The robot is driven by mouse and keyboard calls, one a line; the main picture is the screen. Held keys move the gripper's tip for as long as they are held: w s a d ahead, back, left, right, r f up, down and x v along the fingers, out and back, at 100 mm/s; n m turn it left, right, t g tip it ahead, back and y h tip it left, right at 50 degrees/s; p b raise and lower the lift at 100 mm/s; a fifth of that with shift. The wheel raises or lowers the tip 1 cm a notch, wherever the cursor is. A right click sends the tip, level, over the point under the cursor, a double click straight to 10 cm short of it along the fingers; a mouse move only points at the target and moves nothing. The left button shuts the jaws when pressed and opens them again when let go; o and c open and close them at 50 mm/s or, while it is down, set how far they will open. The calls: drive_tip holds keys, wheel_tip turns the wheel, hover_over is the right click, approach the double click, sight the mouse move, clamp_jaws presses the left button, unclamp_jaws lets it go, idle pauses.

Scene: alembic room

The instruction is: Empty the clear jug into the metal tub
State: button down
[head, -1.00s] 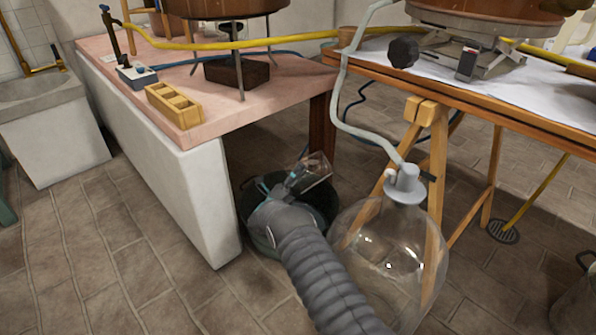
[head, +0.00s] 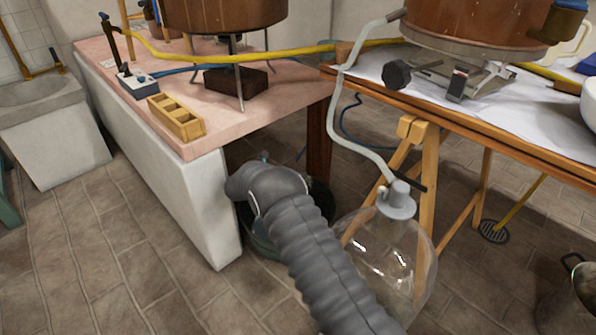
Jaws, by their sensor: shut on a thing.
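The metal tub (head: 260,243) stands on the floor beside the white base of the pink-topped bench. It is dark, and my grey arm covers much of it. My gripper (head: 264,157) is almost wholly hidden behind my bent wrist, above the tub's far left side; only a small bit shows past the wrist. The clear jug, seen in the grip a second ago, is hidden behind my arm now. I cannot see its tilt or whether anything runs from it.
A large clear glass flask (head: 385,255) with a grey hose stands close right of my arm. A wooden trestle (head: 425,200) is behind it. The pink bench top (head: 215,125) overhangs near the tub. A metal pot (head: 575,305) is at lower right. Floor at left is clear.

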drive_tip(key=g+y+p, duration=0.1)
drive_tip(key=y+p, duration=0.1)
drive_tip(key=r+m+y+p, duration=0.1)
drive_tip(key=y+p, duration=0.1)
drive_tip(key=r+g+y+p, duration=0.1)
drive_tip(key=y+p, duration=0.1)
drive_tip(key=p, duration=0.1)
drive_tip(key=shift+d+g, duration=0.1)
drive_tip(key=shift+g, duration=0.2)
drive_tip(key=y, duration=0.2)
drive_tip(key=shift+f+m+g+y, duration=0.3)
drive_tip(key=shift+m+g, duration=0.1)
drive_tip(key=shift+r+m+g+y, duration=0.2)
drive_tip(key=shift+m+g+y, duration=0.15)
drive_tip(key=shift+y, duration=0.95)
